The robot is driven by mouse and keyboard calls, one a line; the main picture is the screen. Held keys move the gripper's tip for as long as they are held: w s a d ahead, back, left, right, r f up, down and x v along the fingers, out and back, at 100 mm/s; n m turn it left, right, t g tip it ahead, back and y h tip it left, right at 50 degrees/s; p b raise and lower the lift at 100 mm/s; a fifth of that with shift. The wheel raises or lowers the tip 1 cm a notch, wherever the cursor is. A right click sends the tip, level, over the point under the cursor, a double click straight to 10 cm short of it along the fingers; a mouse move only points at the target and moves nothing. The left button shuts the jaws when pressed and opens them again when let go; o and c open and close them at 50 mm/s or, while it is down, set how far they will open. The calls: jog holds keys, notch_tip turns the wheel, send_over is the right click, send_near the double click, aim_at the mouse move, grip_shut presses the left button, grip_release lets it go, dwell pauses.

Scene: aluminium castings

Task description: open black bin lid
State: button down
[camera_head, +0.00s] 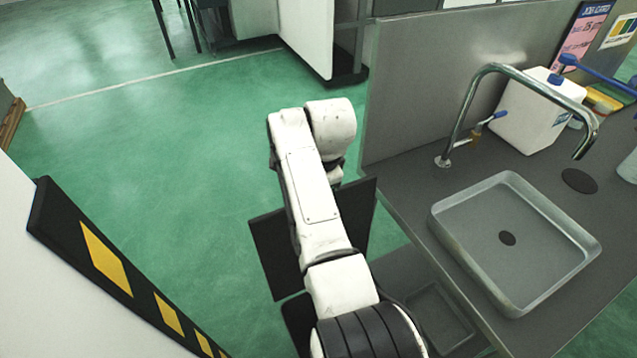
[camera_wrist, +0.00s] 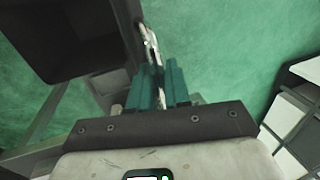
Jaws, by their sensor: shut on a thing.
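The black bin lid (camera_head: 272,250) shows in the head view as a dark flat panel behind and below my white arm, sticking out on both sides of it. It looks tilted, but my arm hides its middle. In the wrist view a dark panel (camera_wrist: 65,35), which looks like the lid, fills the upper left. A thin shiny metal handle (camera_wrist: 149,38) runs along its right edge. My gripper (camera_wrist: 159,70) has teal fingers shut on this handle. The gripper is hidden in the head view. The bin's body is mostly hidden.
A grey counter (camera_head: 400,185) with a sink (camera_head: 470,215) and bent tap (camera_head: 462,105) stands close on the right. A white canister (camera_head: 530,115) is on it. A black-and-yellow striped edge (camera_head: 105,265) is at left. Green floor (camera_head: 170,150) is clear beyond.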

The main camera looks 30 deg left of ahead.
jog(key=shift+w+a, duration=0.1)
jog(key=shift+a, duration=0.05)
jog(key=c, duration=1.3)
grip_release()
jog(key=shift+o, duration=0.2)
jog(key=v, duration=1)
jog(key=shift+r+b, duration=0.35)
jog(key=shift+b, duration=0.1)
